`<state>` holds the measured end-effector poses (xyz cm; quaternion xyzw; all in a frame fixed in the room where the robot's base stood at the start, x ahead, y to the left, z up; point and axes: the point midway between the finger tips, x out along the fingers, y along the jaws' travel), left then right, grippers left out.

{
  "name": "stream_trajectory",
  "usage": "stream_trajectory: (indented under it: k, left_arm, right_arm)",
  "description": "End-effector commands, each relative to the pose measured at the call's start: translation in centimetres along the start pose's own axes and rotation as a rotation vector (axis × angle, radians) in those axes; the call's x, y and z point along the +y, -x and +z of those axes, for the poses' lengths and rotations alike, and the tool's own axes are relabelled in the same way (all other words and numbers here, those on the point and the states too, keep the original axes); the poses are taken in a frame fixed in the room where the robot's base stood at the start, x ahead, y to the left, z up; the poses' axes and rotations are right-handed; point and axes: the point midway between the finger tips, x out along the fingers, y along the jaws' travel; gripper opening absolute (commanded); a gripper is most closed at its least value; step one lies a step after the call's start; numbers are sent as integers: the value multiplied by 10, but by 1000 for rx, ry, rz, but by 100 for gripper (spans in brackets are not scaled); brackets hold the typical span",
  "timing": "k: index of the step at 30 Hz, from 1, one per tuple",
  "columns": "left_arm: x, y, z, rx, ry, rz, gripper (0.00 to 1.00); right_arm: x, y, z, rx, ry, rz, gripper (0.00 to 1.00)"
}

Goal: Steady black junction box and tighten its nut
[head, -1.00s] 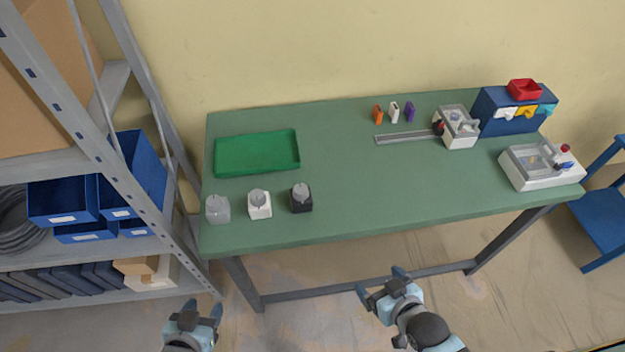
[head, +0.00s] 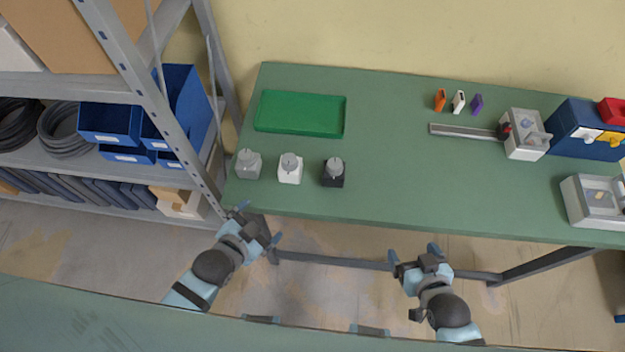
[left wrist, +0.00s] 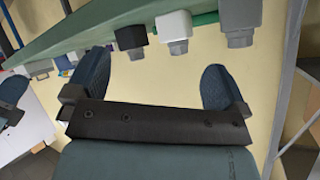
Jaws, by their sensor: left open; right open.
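The black junction box (head: 333,177) stands near the front edge of the green table, with a grey round nut (head: 334,164) on top. It is the rightmost of three similar boxes. It also shows, upside down, in the left wrist view (left wrist: 131,37). My left gripper (head: 258,224) is open and empty, in front of the table's edge and to the left of the black box. My right gripper (head: 417,257) is open and empty, in front of the table and to the right of the black box. Neither gripper touches a box.
A white box (head: 289,173) and a grey box (head: 248,167) stand left of the black one. A green tray (head: 300,133) lies behind them. A metal rail (head: 465,131) and clear-lidded boxes are at the right. A shelf post (head: 165,110) stands left of the table (head: 420,190).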

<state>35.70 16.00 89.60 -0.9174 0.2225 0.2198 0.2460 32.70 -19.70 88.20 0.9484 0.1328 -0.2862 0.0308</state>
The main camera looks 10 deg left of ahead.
Motion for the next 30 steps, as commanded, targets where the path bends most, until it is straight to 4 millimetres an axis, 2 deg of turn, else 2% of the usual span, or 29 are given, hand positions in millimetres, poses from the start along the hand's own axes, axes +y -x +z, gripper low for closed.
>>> stream_trajectory:
  k: [3, 9, 18, 21, 24, 30]
  left_arm:
    - [5, -20, -30, 55, -393, 18, 100]
    - [15, -44, -69, 140, -1092, 0, 100]
    - [21, -68, -103, 217, -2122, -123, 100]
    - [21, -73, -108, 221, -2394, -173, 100]
    - [20, -76, -110, 217, -2596, -212, 100]
    - [19, -80, -111, 209, -2784, -253, 100]
  right_arm:
    - [0, 0, 0, 1, 0, 1, 91]
    - [1, 0, -1, 1, 1, 1, 91]
    - [1, 0, -1, 2, 1, 1, 91]
    - [1, 0, -1, 2, 1, 1, 91]
    - [1, 0, -1, 2, 1, 1, 91]
    - [1, 0, -1, 2, 1, 2, 91]
